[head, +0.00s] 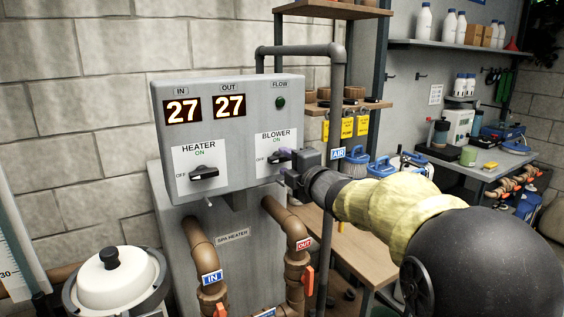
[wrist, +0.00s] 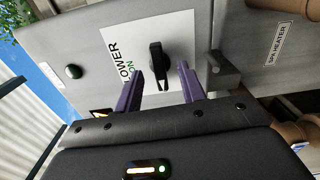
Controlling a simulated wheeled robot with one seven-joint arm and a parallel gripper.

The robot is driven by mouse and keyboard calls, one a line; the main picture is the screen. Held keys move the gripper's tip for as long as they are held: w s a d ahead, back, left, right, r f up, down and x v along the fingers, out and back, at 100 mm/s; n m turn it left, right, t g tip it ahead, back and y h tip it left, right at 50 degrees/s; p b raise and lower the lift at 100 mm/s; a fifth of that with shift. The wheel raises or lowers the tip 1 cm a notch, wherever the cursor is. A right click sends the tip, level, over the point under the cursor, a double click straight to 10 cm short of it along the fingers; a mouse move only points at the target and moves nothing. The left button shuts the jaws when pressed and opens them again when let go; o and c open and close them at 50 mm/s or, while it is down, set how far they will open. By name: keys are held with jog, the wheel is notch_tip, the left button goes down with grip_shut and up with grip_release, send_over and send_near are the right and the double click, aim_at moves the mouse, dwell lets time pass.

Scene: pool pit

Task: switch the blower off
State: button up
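The blower switch, a dark lever knob (wrist: 158,65), sits on a white label (head: 272,144) on the right of the grey control box (head: 235,120). The label reads BLOWER, with ON above the knob and OFF at its left. In the wrist view the lever lies crosswise to the label; I cannot tell which mark it points at.
A similar heater knob (head: 204,173) is left of the blower label. The flow lamp (head: 280,102) is above it. Two displays (head: 205,108) read 27. Brown pipes (head: 296,240) run below the box. A grey pipe (head: 334,120) stands close behind my gripper.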

jog(key=b+v, duration=0.1)
jog(key=v, duration=0.5)
jog(key=shift+w, duration=0.1)
jog(key=s+d+f+m+g+h, duration=0.2)
jog(key=d+f+m+h, duration=0.2)
jog(key=d+f+m, duration=0.4)
jog(key=s+d+f+m+g+h, duration=0.2)
jog(key=s+d+f+m+h, duration=0.15)
jog(key=f+m, duration=0.45)
jog(key=s+d+f+m+g+h, duration=0.35)
jog(key=s+f+m+g, duration=0.5)
jog(key=s+f, duration=0.95)
notch_tip(320, 180, up, 19)
jog(key=s+y+p, duration=0.1)
jog(key=p, duration=1.6)
jog(key=shift+d+f+m, duration=0.25)
jog(key=shift+d+m, duration=0.2)
